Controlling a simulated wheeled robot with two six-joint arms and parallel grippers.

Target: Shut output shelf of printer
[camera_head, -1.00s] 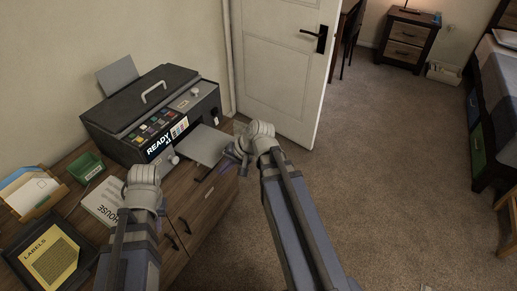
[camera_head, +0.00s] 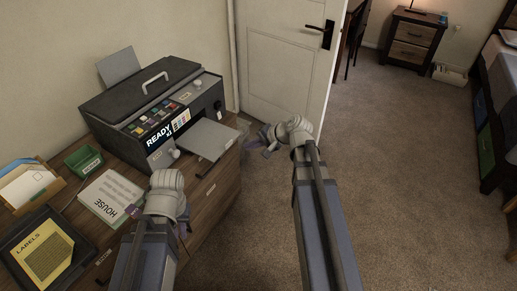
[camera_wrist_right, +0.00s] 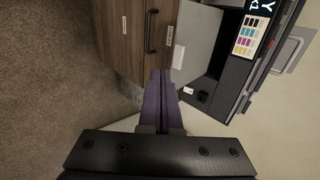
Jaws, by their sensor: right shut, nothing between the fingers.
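The dark printer (camera_head: 125,105) stands on the wooden cabinet, and its flat grey output shelf (camera_head: 207,139) sticks out from the front. The shelf also shows in the right wrist view (camera_wrist_right: 197,40), just beyond the fingers. My right gripper (camera_head: 258,142) is off the shelf's outer edge to the right, over the floor. Its purple fingers (camera_wrist_right: 160,85) are shut together with nothing between them. Contact with the shelf cannot be made out. My left gripper (camera_head: 160,222) is low over the cabinet front, largely hidden by its own wrist, so its jaw state is unclear.
A paper stack marked HOUSE (camera_head: 110,195), a green box (camera_head: 84,160), a letter tray (camera_head: 28,186) and a black tray with yellow labels (camera_head: 45,255) sit left of the printer. A white door (camera_head: 280,60) stands behind. Carpet (camera_head: 400,180) at right is clear.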

